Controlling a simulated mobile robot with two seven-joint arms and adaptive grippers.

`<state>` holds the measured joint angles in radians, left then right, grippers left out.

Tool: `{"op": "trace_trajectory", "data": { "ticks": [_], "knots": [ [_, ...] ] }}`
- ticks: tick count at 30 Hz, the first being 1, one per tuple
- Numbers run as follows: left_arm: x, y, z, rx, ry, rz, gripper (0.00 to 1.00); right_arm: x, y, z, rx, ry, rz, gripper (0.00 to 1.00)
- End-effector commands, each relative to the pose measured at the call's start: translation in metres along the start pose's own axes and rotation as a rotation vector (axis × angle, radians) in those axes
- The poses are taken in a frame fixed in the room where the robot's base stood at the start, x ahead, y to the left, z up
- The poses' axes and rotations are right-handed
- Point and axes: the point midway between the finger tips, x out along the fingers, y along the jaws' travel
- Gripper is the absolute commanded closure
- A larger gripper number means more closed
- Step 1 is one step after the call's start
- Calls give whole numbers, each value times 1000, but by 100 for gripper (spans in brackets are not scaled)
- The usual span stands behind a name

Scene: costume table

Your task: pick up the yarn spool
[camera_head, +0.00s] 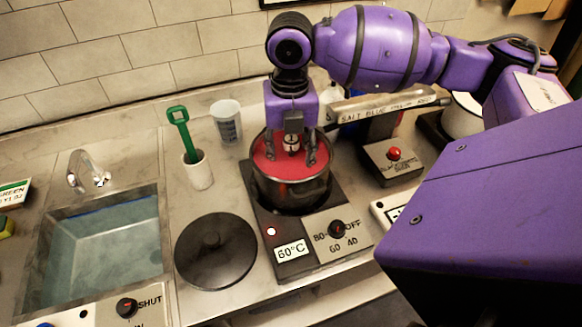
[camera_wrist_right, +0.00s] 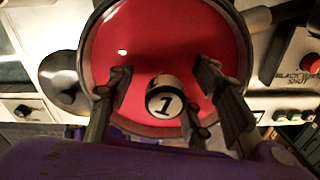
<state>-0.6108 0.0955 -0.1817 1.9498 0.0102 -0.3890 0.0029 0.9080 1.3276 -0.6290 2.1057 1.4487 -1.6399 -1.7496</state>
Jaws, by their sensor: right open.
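A small cylinder marked with a black "1" on a white end (camera_wrist_right: 166,102), which looks like the yarn spool, stands at the red liquid (camera_wrist_right: 175,40) in the metal pot (camera_head: 290,190). It also shows in the head view as a small pale and dark piece (camera_head: 291,141). My right gripper (camera_head: 290,157) points down into the pot. In the wrist view its open fingers (camera_wrist_right: 165,78) are on either side of the spool, with gaps visible. How deep the spool sits is hidden. My left gripper is out of view.
The pot stands on a hotplate (camera_head: 292,262) reading 60°C. A dark round lid (camera_head: 216,252) lies to its left. A white cup (camera_head: 198,172) holding a green-handled tool (camera_head: 180,122), a pale beaker (camera_head: 227,122) and a sink (camera_head: 100,250) are further left. A labelled rail (camera_head: 385,105) is close right.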

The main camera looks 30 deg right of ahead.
Motion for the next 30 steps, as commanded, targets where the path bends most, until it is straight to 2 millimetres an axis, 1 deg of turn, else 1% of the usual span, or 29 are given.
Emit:
{"op": "trace_trajectory", "data": {
  "ticks": [1,3,6,9,14,25,30],
  "knots": [
    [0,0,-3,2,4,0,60,8,1,0,1,2,0,53],
    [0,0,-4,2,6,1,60,19,1,0,0,1,0,53],
    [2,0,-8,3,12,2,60,28,1,0,-1,-1,0,53],
    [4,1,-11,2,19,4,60,31,1,1,-1,-3,1,53],
    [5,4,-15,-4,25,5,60,31,1,1,-1,-3,1,53],
    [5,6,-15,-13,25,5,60,31,1,1,-1,-3,0,100],
    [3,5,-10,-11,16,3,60,30,1,1,-1,-4,1,100]
  ]
}}
